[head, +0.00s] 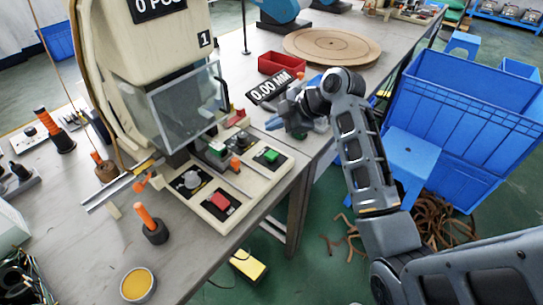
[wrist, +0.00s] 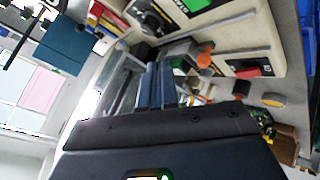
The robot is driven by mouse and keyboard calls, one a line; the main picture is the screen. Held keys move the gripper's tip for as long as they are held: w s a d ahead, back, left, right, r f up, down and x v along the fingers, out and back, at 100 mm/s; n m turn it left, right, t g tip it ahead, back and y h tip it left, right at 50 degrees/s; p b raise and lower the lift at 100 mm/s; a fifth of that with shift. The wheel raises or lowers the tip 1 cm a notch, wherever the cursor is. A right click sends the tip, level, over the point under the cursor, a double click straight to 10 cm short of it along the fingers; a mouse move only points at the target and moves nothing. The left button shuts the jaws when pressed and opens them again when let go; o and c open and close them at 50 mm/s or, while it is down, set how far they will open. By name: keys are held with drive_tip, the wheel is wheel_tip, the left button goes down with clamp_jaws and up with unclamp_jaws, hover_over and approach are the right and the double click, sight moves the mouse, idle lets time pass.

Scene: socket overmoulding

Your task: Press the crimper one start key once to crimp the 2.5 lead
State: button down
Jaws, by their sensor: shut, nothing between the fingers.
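Crimper one (head: 140,60) is the beige machine marked 1, with a clear guard (head: 185,100) at its front. Its beige control base (head: 245,185) carries a green key (head: 270,156), a red key (head: 220,201) and a grey knob (head: 192,179). A green key (wrist: 197,6) and a red key (wrist: 248,68) also show in the wrist view. My gripper (head: 278,122) is shut and empty, above the bench just beyond the green key and apart from it. Its fingers (wrist: 156,85) lie side by side in the wrist view. I cannot make out the 2.5 lead.
A red bin (head: 282,63) and a round wooden board (head: 331,46) stand farther along the bench. A black 0.00 MM sign (head: 270,87) is beside my gripper. Orange-handled tools (head: 150,225) stand left of the base. Blue crates (head: 460,120) are on the floor at right.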

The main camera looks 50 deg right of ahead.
sight(274, 156)
wheel_tip(274, 156, down, 7)
drive_tip(key=b, duration=0.5)
drive_tip(key=shift+f, duration=0.15)
drive_tip(key=shift+f, duration=0.1)
idle(1.6)
drive_tip(key=shift+f, duration=0.3)
drive_tip(key=shift+f+b, duration=0.6)
idle(0.8)
drive_tip(key=shift+r, duration=0.1)
drive_tip(key=shift+r+p, duration=0.75)
drive_tip(key=shift+r, duration=0.25)
wheel_tip(274, 156, up, 5)
drive_tip(key=p, duration=0.4)
